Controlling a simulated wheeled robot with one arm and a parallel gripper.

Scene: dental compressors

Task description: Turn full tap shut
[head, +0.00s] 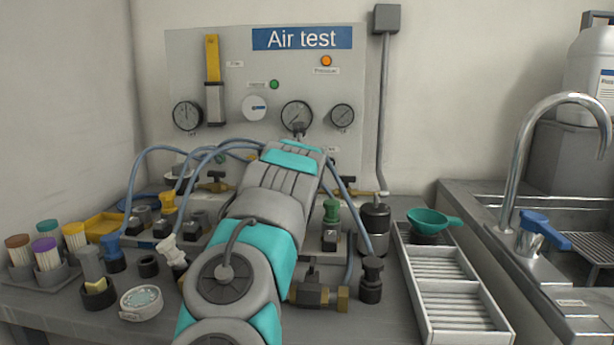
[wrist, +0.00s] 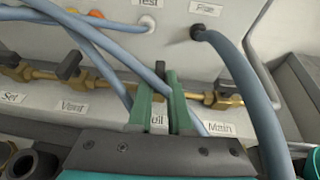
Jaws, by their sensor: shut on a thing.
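My gripper (wrist: 163,98) shows in the wrist view with its two green fingers on either side of the dark handle of the full tap (wrist: 161,72). The fingers are closed on the handle, which stands up between them. The label below reads "ull", its first letter covered by a finger. The fingers hide most of this tap's brass body, so the handle's exact angle is hard to tell. In the head view my arm covers the gripper and the full tap.
In the wrist view the vent tap (wrist: 68,66) is to the left and the main tap (wrist: 226,82) close on the right. Blue hoses (wrist: 238,75) cross nearby. In the head view, gauges (head: 296,115) hang behind and a ribbed tray (head: 402,268) lies right.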

